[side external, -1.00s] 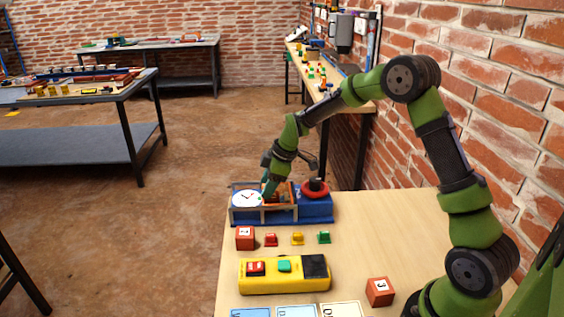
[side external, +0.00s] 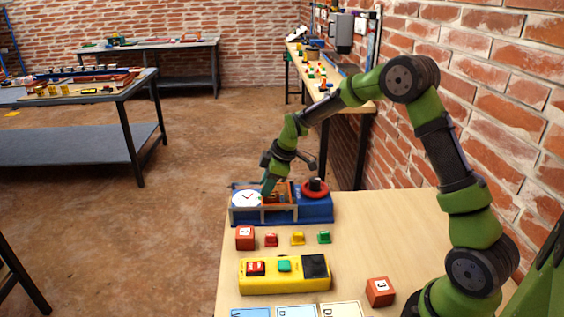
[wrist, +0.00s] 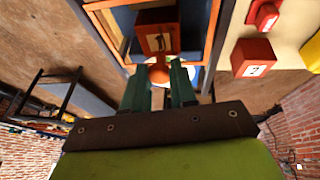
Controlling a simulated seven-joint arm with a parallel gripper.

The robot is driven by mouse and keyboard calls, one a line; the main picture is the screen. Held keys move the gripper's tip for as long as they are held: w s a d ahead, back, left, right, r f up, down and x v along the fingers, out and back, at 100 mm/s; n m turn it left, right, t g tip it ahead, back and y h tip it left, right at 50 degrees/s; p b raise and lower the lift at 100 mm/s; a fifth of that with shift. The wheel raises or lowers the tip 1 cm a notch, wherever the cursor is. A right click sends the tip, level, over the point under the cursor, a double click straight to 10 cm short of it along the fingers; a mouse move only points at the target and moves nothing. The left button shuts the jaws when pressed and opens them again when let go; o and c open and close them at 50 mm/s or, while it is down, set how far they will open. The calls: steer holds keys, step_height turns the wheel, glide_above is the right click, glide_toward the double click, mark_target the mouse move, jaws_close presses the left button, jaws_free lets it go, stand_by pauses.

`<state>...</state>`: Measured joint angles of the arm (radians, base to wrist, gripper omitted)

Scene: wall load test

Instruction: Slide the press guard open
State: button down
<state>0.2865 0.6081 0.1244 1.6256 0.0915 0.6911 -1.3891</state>
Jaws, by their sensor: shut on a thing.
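The blue press (side external: 315,212) stands at the far left corner of the table, with a white dial (side external: 247,199) at its left end. Its guard (side external: 279,216) is a thin tan-orange frame, also seen in the wrist view (wrist: 213,35). My gripper (side external: 267,191) reaches down at the guard from above. In the wrist view, my gripper (wrist: 159,80) has its green fingers closed around a small orange knob (wrist: 159,73). A red numbered block (wrist: 157,33) shows just beyond the knob, within the frame. How the knob joins the guard is hidden.
A red ring-shaped part (side external: 316,190) sits on the press's right side. A red numbered cube (side external: 245,238), small coloured pieces (side external: 297,238) and a yellow button box (side external: 284,275) stand in front. Another red cube (side external: 380,291) is at right. The table's middle right is clear.

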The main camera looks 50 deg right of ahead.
steer(key=shift+w+a+r, duration=0.1)
steer(key=shift+w+a, duration=1.25)
steer(key=shift+w, duration=0.2)
steer(key=shift+w+a+r, duration=0.1)
steer(key=shift+w+a, duration=1.2)
steer(key=shift+w, duration=0.2)
steer(key=c, duration=1.1)
jaws_free()
steer(key=shift+o, duration=0.7)
steer(key=shift+f, duration=0.1)
steer(key=shift+a, duration=0.15)
steer(key=shift+s+a+f, duration=0.1)
step_height(320, 180, up, 7)
